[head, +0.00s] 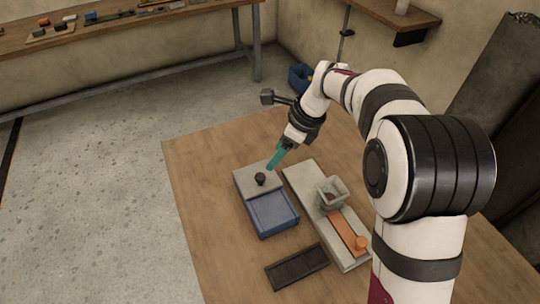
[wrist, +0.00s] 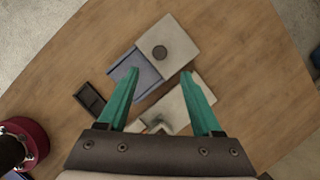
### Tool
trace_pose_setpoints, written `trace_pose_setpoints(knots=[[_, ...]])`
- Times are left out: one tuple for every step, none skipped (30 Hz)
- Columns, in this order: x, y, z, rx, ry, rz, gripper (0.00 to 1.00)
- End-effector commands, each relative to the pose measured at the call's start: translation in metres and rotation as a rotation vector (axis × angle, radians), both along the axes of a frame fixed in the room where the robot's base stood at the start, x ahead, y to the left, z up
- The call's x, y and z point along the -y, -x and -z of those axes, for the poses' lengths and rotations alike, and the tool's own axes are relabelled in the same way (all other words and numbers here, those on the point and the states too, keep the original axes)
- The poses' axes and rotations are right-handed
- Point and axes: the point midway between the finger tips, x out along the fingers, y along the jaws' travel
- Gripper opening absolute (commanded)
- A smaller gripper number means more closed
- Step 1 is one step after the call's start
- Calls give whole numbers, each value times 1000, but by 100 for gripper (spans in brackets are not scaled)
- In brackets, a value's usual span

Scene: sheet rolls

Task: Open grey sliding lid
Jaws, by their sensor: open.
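A blue box (head: 272,213) stands on the wooden table, left of centre in the head view. The grey sliding lid (head: 253,184) covers its far part, and the near blue part is uncovered. A round dark knob (head: 260,179) stands up from the lid. The wrist view also shows the lid (wrist: 178,38), the knob (wrist: 159,52) and the blue part of the box (wrist: 136,71). My gripper (head: 272,165) has teal fingers and is above the lid, close to the knob. In the wrist view my gripper (wrist: 159,73) is open and empty, with the knob appearing beyond its fingertips.
A pale board (head: 302,181) lies right of the box, with a grey square cup (head: 331,193) and an orange strip (head: 346,230) on it. A dark tray (head: 297,267) lies nearer. The table (head: 200,175) is clear left of the box.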

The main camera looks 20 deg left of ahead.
Motion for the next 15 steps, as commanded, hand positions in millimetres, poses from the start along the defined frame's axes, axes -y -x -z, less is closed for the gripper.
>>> trace_pose_setpoints(knots=[[-6,1,15,-6,2,-2,66],[-9,1,24,-4,2,-3,66],[-14,2,35,-4,2,-3,66],[-17,1,44,-4,2,-3,66],[-20,1,51,-4,2,-2,66],[-24,1,61,-4,2,-2,66],[-27,1,67,-3,2,-2,66],[-29,1,73,-2,2,-2,66],[-32,1,80,-2,1,-1,66],[-34,1,84,-2,2,-1,66],[-35,1,88,-1,2,-1,66],[-37,1,91,-1,1,-1,66],[-38,1,94,-1,1,-1,66],[-39,1,96,-1,1,-1,66],[-40,1,97,0,1,-1,66]])
